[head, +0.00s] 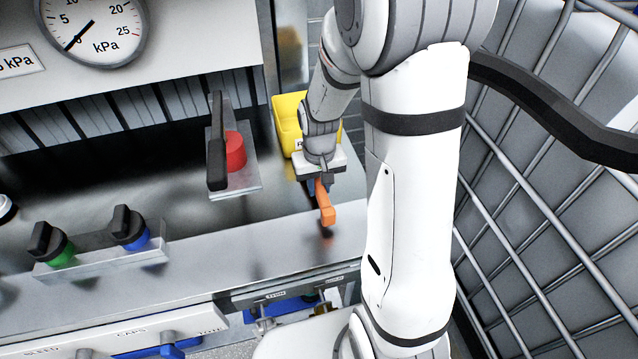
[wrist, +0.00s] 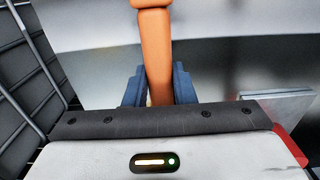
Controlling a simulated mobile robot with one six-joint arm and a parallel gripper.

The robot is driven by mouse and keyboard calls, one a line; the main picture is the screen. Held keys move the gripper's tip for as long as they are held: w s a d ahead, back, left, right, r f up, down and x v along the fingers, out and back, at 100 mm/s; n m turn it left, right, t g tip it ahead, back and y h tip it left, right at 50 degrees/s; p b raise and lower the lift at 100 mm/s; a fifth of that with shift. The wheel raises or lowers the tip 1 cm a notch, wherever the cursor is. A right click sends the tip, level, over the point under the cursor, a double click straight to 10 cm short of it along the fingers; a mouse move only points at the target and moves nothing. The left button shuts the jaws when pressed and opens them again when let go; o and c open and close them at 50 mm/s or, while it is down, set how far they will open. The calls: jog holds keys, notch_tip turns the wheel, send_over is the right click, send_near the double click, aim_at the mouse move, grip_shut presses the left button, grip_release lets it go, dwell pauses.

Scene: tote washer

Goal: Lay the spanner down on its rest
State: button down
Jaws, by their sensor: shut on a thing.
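The orange spanner (head: 327,207) is held in my gripper (head: 318,187), above the steel worktop near its front edge. A dark end shows at its lower tip, close over the worktop; I cannot tell whether it touches. In the wrist view the orange handle (wrist: 155,50) stands between the blue fingers of my gripper (wrist: 159,88) and runs up out of the picture. The gripper is shut on it. I cannot make out the spanner's rest in either view.
A yellow bin (head: 287,122) stands behind my gripper. To its left is a red knob with a black lever (head: 217,150) on a plate. Green (head: 60,252) and blue (head: 133,238) valves with black handles sit front left. A wire cage (head: 530,215) is on the right.

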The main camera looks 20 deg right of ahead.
dwell(0.4)
jog(key=shift+f+b, duration=0.8)
jog(key=shift+f, duration=0.15)
jog(key=shift+f+b, duration=0.3)
jog(key=c, duration=0.6)
grip_release()
jog(key=shift+r, duration=0.1)
dwell(0.3)
